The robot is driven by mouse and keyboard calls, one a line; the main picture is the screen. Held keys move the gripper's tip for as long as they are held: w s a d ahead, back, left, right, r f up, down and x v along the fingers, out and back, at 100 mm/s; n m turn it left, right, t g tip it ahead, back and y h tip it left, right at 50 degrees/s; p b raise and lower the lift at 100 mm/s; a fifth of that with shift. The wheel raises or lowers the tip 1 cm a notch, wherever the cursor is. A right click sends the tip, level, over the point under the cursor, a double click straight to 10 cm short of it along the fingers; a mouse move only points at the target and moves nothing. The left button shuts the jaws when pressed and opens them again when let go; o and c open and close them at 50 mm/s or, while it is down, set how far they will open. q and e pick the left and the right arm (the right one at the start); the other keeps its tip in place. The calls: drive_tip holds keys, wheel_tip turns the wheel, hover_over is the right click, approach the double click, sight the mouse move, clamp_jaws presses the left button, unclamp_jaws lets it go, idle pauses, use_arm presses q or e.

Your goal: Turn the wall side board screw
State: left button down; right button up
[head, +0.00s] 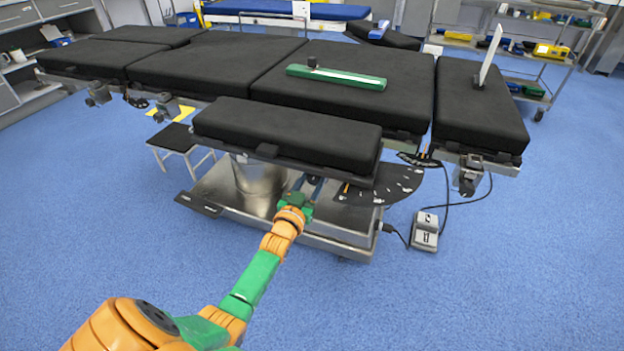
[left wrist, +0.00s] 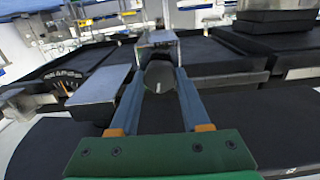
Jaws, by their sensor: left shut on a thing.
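The screw is a round black knob (left wrist: 159,78) with a short white mark on its face, seen end-on in the left wrist view. My left gripper (left wrist: 160,84) has its two blue-grey fingers on either side of the knob and is shut on it. In the head view the left gripper (head: 314,186) reaches under the near edge of the black side board (head: 285,134). The knob itself is hidden there. My right gripper is in neither view.
The black padded operating table (head: 215,60) stands behind the side board, with a green strip (head: 335,77) lying on it. A black marked dial plate (head: 385,185) and metal base (head: 330,222) are close to the gripper. A foot pedal (head: 425,232) is at right; the front floor is clear.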

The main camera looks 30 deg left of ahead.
use_arm(q)
drive_tip(key=shift+n, duration=1.2)
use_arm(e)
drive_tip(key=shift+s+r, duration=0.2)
use_arm(q)
drive_tip(key=shift+n, duration=0.3)
drive_tip(key=shift+c, duration=1.8)
unclamp_jaws()
drive_tip(key=p+v, duration=0.3)
drive_tip(key=v, duration=0.4)
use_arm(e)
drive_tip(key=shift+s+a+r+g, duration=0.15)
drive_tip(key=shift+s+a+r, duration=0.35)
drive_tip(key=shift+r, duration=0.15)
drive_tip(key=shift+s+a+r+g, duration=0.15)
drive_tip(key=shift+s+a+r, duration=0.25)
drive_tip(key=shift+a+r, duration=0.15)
